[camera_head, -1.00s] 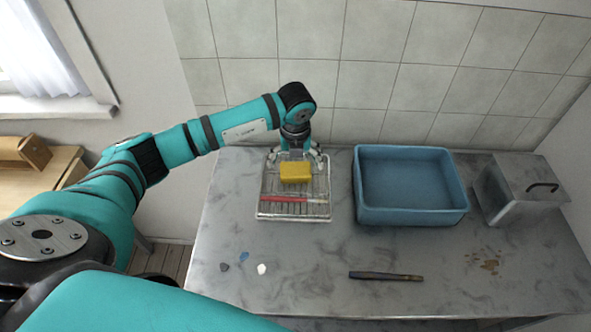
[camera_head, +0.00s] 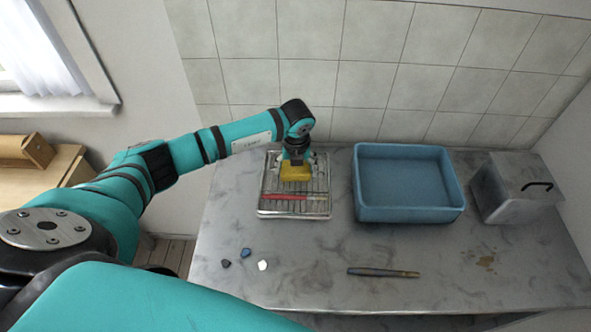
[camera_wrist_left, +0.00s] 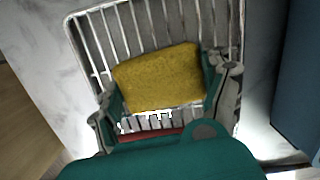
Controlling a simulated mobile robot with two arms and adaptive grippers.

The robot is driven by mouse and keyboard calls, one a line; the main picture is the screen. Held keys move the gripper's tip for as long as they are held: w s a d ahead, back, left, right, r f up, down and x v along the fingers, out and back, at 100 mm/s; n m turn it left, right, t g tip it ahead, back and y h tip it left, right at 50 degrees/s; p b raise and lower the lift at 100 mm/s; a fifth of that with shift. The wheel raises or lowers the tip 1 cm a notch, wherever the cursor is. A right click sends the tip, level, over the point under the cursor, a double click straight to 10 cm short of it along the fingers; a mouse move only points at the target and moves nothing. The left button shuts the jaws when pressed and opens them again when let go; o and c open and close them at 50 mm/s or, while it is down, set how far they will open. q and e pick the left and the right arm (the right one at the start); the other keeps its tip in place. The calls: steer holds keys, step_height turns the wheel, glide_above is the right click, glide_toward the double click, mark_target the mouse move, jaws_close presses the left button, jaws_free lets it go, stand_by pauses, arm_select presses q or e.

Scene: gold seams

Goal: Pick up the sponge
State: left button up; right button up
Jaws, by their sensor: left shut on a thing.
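The yellow sponge (camera_head: 295,173) is at the wire rack (camera_head: 266,211), toward its back part. My left gripper (camera_head: 296,160) is over the rack and shut on the sponge. In the left wrist view the sponge (camera_wrist_left: 158,78) sits between the two fingers, one on each side of it, with the rack's bars behind it. I cannot tell whether the sponge still touches the rack. My right gripper is not in view.
A red-handled brush (camera_head: 290,197) lies across the rack. A blue basin (camera_head: 411,214) stands to the right, with a metal box (camera_head: 518,188) beyond it. A dark tool (camera_head: 384,273) and several small shards (camera_head: 246,253) lie on the front of the counter, which is otherwise mostly clear.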

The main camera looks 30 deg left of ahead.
arm_select(q)
steer(key=shift+r, duration=0.1)
steer(key=shift+r+b, duration=0.35)
steer(key=shift+r, duration=0.05)
step_height(320, 180, up, 2)
steer(key=shift+r+b, duration=0.1)
steer(key=shift+b, duration=0.45)
steer(key=s+d+r+b, duration=0.2)
steer(key=s+d+b, duration=0.2)
steer(key=s+d, duration=0.7)
steer(key=shift+d, duration=0.25)
steer(key=shift+s, duration=0.1)
steer(key=shift+o, duration=0.9)
steer(key=c, duration=0.4)
